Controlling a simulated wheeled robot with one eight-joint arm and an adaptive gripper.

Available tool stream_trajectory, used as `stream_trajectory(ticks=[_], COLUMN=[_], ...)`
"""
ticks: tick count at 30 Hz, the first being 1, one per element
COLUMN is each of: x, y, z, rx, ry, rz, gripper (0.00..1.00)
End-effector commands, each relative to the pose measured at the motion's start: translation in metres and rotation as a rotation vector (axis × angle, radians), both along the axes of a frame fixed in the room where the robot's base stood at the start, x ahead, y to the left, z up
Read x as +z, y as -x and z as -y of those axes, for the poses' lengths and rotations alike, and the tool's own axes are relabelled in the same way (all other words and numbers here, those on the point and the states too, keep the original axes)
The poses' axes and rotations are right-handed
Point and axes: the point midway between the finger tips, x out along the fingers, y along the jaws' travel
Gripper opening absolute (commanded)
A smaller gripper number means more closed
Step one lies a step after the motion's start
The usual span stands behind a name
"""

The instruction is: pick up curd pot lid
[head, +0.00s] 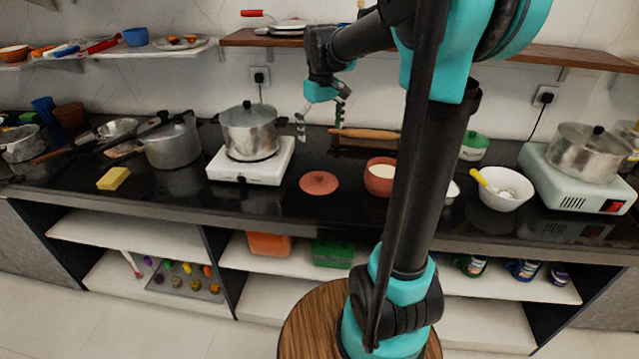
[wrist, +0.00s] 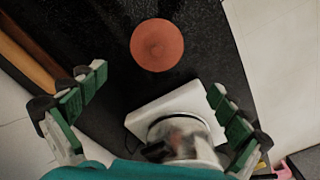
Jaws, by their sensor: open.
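The curd pot lid (head: 319,183) is a flat, round terracotta disc with a small knob. It lies on the black counter, left of the clay curd pot (head: 380,176), which holds something white. The lid also shows in the wrist view (wrist: 157,45), at the top centre. My gripper (head: 320,122) is above the counter, behind the lid in the head view and apart from it. In the wrist view my gripper (wrist: 152,92) has its green-padded fingers spread wide, with nothing between them. My arm partly hides the curd pot's right side.
A white stove (head: 222,168) with a metal pot (head: 250,132) stands left of the lid. A wooden rolling pin (head: 364,134) lies behind. A white bowl (head: 502,190) with a yellow-handled utensil is at right. Counter in front of the lid is clear.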

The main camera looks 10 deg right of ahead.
Motion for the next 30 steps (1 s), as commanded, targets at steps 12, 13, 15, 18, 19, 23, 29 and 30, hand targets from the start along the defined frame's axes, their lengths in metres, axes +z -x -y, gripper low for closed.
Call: stream_trajectory(ticks=[12, 13, 15, 18, 19, 23, 29, 30], x=[-0.054, -0.06, -0.073, -0.091, -0.096, -0.11, -0.121, -0.125], y=[-0.006, -0.006, -0.006, -0.006, -0.006, -0.006, -0.007, -0.008], z=[-0.002, -0.002, -0.002, -0.002, -0.002, -0.002, -0.001, -0.001], rx=[0.016, 0.016, 0.016, 0.016, 0.016, 0.016, 0.015, 0.015], ry=[0.001, 0.001, 0.001, 0.001, 0.001, 0.001, 0.001, 0.001], rz=[-0.012, -0.012, -0.012, -0.012, -0.012, -0.012, -0.012, -0.012], gripper=[1.0, 1.0, 1.0, 1.0, 1.0, 1.0, 1.0, 1.0])
